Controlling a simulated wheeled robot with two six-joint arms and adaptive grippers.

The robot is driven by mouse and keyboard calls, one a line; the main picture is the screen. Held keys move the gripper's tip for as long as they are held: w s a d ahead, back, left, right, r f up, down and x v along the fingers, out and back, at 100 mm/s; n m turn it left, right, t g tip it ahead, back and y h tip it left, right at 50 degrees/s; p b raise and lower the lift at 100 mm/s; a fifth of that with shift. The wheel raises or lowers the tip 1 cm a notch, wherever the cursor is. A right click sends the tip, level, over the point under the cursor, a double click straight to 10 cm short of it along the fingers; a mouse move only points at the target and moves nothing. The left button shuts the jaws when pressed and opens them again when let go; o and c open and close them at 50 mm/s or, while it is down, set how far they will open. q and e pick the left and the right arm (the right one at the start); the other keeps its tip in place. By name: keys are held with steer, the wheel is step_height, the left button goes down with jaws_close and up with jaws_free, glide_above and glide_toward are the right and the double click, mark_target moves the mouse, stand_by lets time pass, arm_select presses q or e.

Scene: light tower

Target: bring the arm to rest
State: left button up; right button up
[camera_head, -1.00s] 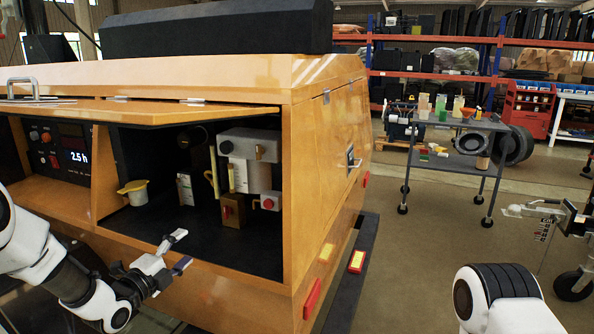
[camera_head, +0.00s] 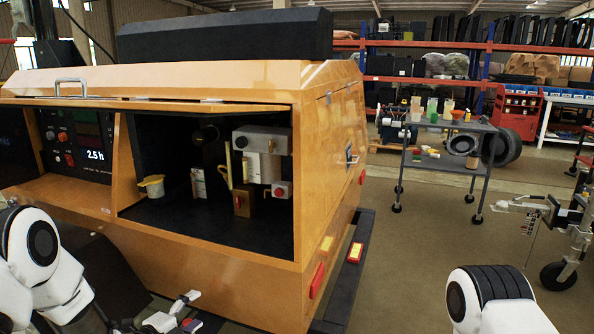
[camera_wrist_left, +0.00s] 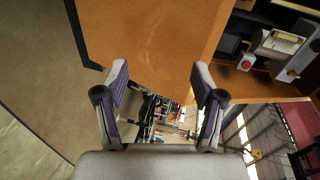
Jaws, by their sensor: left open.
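My left arm (camera_head: 40,255) comes in from the left, beside the orange light tower cabinet (camera_head: 220,235). My left gripper (camera_head: 190,311) is low at the bottom edge of the head view, below the open compartment and in front of the cabinet side. Its two fingers stand apart with nothing between them. The left wrist view shows the open fingers (camera_wrist_left: 160,82) as well, with the orange panel beyond them. A rounded link of my right arm (camera_head: 495,300) shows at the lower right; the right gripper is outside the view.
The raised flap (camera_head: 190,105) juts out above. A grey cart (camera_head: 440,163) stands right of the cabinet; the floor between is clear.

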arm_select(q)
steer(key=s+d+f+n+g+y, duration=0.3)
steer(key=s+f+n+g, duration=0.5)
steer(key=s+f, duration=1.3)
steer(key=s+a+f+n+g+y, duration=0.1)
steer(key=s+n+g, duration=0.15)
steer(key=s, duration=0.35)
steer(key=s+a+f+n+g+y, duration=0.1)
steer(key=s+n, duration=0.2)
steer(key=s, duration=0.3)
steer(key=s+a+r+n+g+y, duration=0.1)
steer(key=s+a+n+g, duration=0.15)
steer(key=s+n, duration=0.5)
step_height(320, 180, up, 15)
steer(key=n+p, duration=0.1)
steer(key=p, duration=1.4)
steer(key=shift+w+d, duration=0.35)
steer(key=shift+d, duration=0.1)
